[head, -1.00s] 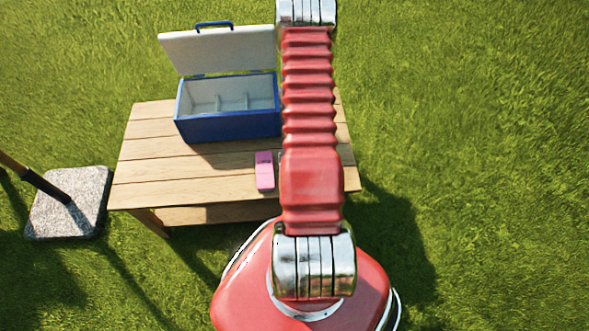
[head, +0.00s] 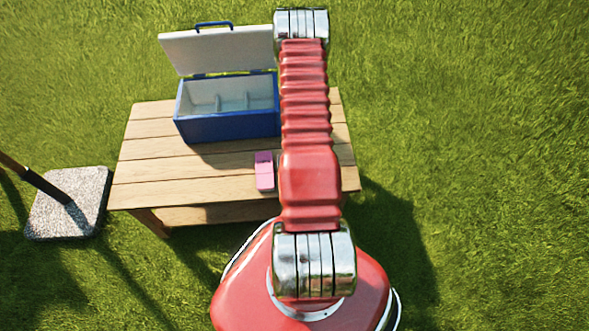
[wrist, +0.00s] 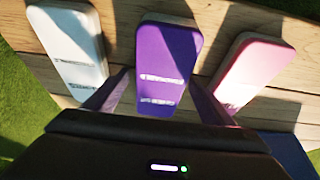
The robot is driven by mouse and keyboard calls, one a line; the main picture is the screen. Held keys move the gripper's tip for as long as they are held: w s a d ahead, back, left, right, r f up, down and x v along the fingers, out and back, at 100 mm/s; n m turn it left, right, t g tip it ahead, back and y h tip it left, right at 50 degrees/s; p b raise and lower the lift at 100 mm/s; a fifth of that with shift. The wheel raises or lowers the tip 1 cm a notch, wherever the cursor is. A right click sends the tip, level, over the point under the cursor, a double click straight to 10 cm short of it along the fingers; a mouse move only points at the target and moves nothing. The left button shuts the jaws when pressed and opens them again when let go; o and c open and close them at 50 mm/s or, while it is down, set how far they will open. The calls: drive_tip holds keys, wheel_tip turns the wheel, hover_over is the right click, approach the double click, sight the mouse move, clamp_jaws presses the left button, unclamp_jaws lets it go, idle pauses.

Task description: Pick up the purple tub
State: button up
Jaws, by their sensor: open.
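The purple tub (wrist: 168,62) lies on the wooden table in the wrist view, a flat rounded box with pale label marks. It is between a white tub (wrist: 70,48) on the left and a pink tub (wrist: 258,68) on the right. My gripper (wrist: 160,98) is open, with one dark finger on each side of the purple tub's near part in the picture. I cannot tell how far above it the fingers are. In the head view the pink tub (head: 264,171) shows, while my arm hides the purple tub and my gripper.
A blue cooler (head: 228,126) with its white lid (head: 220,50) open stands on the wooden table (head: 150,165). Its inside has compartments. A stone parasol base (head: 85,215) with a pole is on the grass at left. The table's left part is clear.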

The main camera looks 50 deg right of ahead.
drive_tip(key=shift+c, duration=0.4)
drive_tip(key=c, duration=1.3)
drive_tip(key=shift+o, duration=0.2)
drive_tip(key=shift+r, duration=5)
